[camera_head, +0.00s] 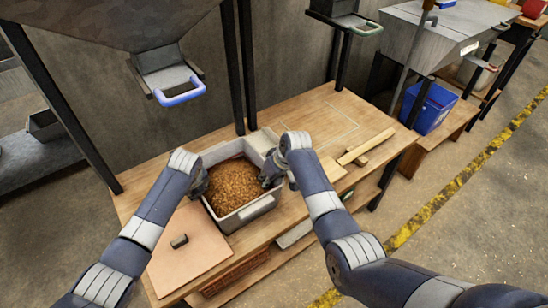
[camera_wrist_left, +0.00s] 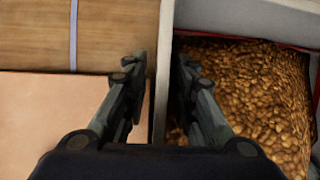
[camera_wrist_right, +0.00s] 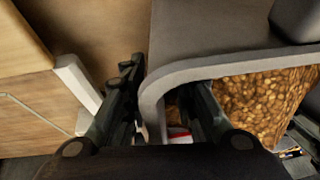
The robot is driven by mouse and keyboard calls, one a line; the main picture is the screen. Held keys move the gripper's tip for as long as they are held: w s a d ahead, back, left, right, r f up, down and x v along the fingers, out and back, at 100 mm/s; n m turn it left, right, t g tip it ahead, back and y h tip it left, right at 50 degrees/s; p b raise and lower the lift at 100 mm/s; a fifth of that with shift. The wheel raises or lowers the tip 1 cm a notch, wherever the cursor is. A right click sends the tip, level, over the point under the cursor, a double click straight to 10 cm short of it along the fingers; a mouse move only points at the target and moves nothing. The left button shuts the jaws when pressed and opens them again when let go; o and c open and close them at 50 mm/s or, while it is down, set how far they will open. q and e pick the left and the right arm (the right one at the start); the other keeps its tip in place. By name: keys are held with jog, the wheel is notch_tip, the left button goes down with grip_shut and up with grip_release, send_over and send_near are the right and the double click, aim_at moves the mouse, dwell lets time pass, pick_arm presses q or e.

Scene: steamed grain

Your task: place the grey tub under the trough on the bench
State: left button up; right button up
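The grey tub (camera_head: 247,213), full of brown grain (camera_head: 235,185), stands upright on the wooden bench (camera_head: 215,143). My left gripper (camera_head: 199,183) is at its left wall. In the left wrist view the open fingers (camera_wrist_left: 160,75) straddle that wall (camera_wrist_left: 162,60), one outside and one over the grain, with gaps beside it. My right gripper (camera_head: 272,172) is at the right side. In the right wrist view its fingers (camera_wrist_right: 160,85) are open on either side of the tub's curved rim (camera_wrist_right: 190,70). A grey trough with a blue handle (camera_head: 181,96) hangs at upper left, above the bench.
A second outlet with a green handle (camera_head: 367,28) hangs further back. Wooden strips (camera_head: 366,145) lie right of the tub. A blue crate (camera_head: 428,107) stands beyond. Dark posts (camera_head: 240,60) rise behind the tub.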

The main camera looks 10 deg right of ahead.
pick_arm(q)
jog(key=shift+r, duration=0.15)
pick_arm(e)
jog(key=shift+s+d+r, duration=0.1)
jog(key=shift+r, duration=0.35)
pick_arm(q)
jog(key=a+v, duration=0.1)
jog(key=v, duration=1)
jog(key=shift+s+d+r, duration=0.3)
jog(key=shift+d, duration=0.2)
pick_arm(e)
jog(key=v, duration=1.1)
jog(key=shift+s, duration=0.15)
